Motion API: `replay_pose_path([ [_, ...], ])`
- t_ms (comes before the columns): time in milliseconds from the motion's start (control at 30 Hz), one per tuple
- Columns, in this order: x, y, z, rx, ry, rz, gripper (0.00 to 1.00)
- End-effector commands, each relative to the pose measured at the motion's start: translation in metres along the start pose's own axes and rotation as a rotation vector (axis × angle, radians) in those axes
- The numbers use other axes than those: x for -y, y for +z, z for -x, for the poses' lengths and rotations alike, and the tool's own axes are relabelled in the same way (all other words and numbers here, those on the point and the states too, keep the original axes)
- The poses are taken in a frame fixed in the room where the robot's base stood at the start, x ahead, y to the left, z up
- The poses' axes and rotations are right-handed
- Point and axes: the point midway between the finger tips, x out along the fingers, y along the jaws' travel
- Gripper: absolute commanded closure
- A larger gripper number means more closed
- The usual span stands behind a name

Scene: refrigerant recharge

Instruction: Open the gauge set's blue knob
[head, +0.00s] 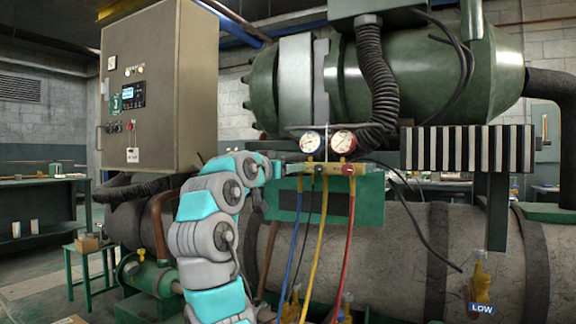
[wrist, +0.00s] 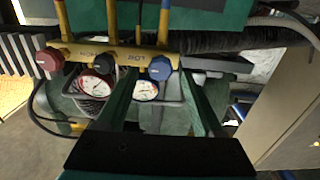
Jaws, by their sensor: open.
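The gauge set (head: 322,168) hangs on the green machine, with two round dials above a brass manifold and blue, yellow and red hoses below. In the wrist view it appears upside down. The blue knob (wrist: 159,68) is on the manifold's right there, beside a dial (wrist: 146,90). My gripper (wrist: 160,76) is open, its two dark green fingers reaching toward the manifold on either side of the blue knob. I cannot tell whether they touch it. In the head view my gripper (head: 277,169) is at the manifold's left end and the blue knob is not clearly visible.
The red knob (wrist: 50,58) and a dark middle knob (wrist: 104,63) sit along the same manifold. A grey control cabinet (head: 160,85) stands left of my arm. A thick black corrugated hose (head: 378,85) runs above the gauges. A LOW tag (head: 481,308) hangs at lower right.

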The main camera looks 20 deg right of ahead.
Motion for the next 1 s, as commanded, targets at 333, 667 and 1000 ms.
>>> replay_pose_path([
  [333, 0.0001, 0.0012, -0.0114, 0.002, 0.0, 0.0, 0.31],
  [667, 0.0003, 0.0012, -0.0113, 0.002, 0.0, 0.001, 0.59],
  [1000, 0.0004, 0.0014, -0.0113, 0.002, 0.0, 0.001, 0.97],
])
